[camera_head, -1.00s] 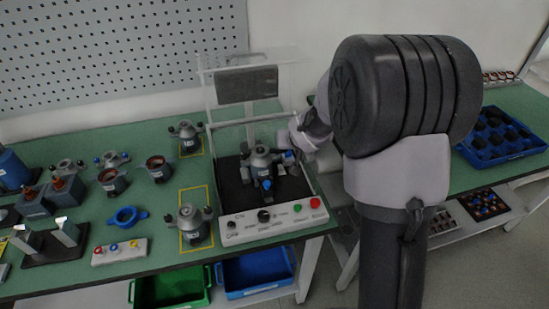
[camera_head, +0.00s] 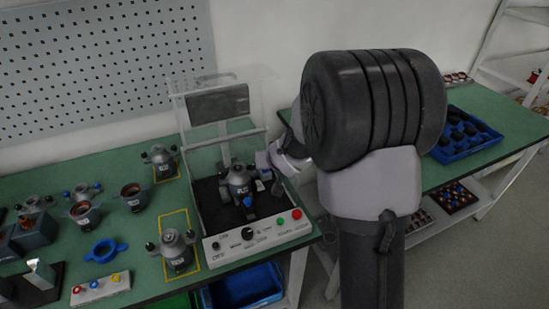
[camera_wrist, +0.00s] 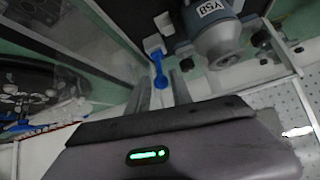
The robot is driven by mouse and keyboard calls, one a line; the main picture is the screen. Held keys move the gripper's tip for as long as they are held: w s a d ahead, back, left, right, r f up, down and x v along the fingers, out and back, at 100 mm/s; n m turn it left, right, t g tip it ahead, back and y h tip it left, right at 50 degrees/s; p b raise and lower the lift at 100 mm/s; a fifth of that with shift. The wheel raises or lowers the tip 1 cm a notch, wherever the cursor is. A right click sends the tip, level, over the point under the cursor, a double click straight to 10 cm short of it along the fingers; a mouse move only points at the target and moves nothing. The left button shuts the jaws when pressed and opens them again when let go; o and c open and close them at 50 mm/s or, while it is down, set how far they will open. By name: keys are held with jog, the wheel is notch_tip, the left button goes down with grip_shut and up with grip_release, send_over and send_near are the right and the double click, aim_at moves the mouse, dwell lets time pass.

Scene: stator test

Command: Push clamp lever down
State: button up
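The test fixture (camera_head: 208,222) stands at the green table's front right edge, with a grey stator (camera_head: 238,180) inside on its black bed. In the wrist view the stator (camera_wrist: 216,38) is tagged Y5B. A blue clamp lever (camera_wrist: 160,72) on a white mount (camera_wrist: 153,43) is beside the stator in the wrist view. My gripper (camera_wrist: 161,88) is open, with one finger on each side of the lever's lower end; I cannot tell whether they touch it. In the head view my gripper (camera_head: 284,162) is at the fixture's right side, partly hidden by my arm.
The fixture's clear cover (camera_head: 222,95) is raised at the back. Its front panel has a knob and red and green buttons (camera_head: 289,217). Another stator (camera_head: 177,250) stands in a yellow outline at left. A blue crate (camera_head: 470,135) sits on the right-hand table.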

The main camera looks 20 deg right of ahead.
jog(key=p+v, duration=0.7)
jog(key=v, duration=0.9)
jog(key=shift+r, duration=0.1)
